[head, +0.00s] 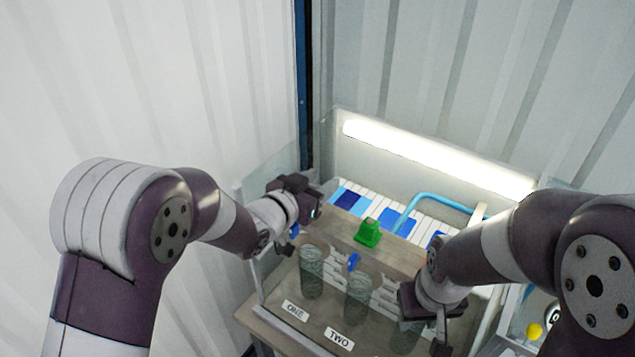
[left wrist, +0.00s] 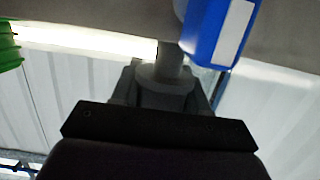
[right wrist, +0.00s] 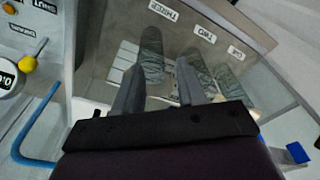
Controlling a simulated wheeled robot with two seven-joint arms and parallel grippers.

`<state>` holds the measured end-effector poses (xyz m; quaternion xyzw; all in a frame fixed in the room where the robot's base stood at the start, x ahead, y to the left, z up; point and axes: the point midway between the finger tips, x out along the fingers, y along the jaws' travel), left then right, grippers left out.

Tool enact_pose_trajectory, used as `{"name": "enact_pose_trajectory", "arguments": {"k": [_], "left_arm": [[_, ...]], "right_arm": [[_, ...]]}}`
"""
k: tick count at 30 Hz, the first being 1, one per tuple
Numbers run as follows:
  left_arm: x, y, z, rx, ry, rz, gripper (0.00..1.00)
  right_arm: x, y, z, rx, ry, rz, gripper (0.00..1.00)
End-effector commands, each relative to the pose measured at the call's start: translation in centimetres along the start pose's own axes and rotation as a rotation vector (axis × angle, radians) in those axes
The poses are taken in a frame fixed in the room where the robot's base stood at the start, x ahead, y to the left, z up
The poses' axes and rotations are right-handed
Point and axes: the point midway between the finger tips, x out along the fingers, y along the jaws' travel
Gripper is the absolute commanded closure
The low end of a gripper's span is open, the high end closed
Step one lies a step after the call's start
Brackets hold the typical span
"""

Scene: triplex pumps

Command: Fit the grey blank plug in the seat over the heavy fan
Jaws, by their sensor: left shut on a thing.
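My left gripper (head: 288,243) is over the far left part of the clear-walled case (head: 262,283). In the left wrist view its fingers (left wrist: 160,82) are shut on a grey cylindrical piece (left wrist: 174,55), which looks like the grey blank plug. A blue block with a pale label (left wrist: 220,35) is close beside it. My right gripper (head: 440,338) is low at the case's right front. In the right wrist view its fingers (right wrist: 158,85) are apart and empty, near the clear tube marked THREE (right wrist: 151,55). I cannot identify the heavy fan or its seat.
Clear tubes stand above the labels ONE (head: 295,311) and TWO (head: 340,339). A green block (head: 369,234) and a small blue piece (head: 353,262) stand behind them. A blue pipe (head: 425,197) bends at the back. A yellow knob (head: 534,330) is at the right.

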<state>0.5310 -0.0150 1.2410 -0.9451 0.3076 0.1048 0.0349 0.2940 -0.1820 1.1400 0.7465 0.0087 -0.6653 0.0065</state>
Motion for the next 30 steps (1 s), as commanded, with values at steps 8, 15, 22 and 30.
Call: {"name": "enact_pose_trajectory", "arguments": {"k": [8, 15, 22, 30], "left_arm": [[-0.1, 0.1, 0.1, -0.001, -0.006, 0.000, 1.00], [-0.3, 0.1, 0.2, -0.002, -0.010, 0.000, 1.00], [-0.2, 0.1, 0.5, -0.002, -0.010, 0.000, 1.00], [-0.1, 0.2, 1.2, -0.002, -0.010, 0.000, 1.00]], "right_arm": [[-0.1, 0.0, -0.2, 0.000, 0.006, 0.000, 0.57], [-0.1, 0.0, -0.2, -0.001, 0.008, 0.000, 0.57], [0.2, 0.0, -0.2, -0.001, 0.009, 0.001, 0.57], [0.8, 0.0, -0.2, -0.001, 0.010, 0.000, 0.57]]}}
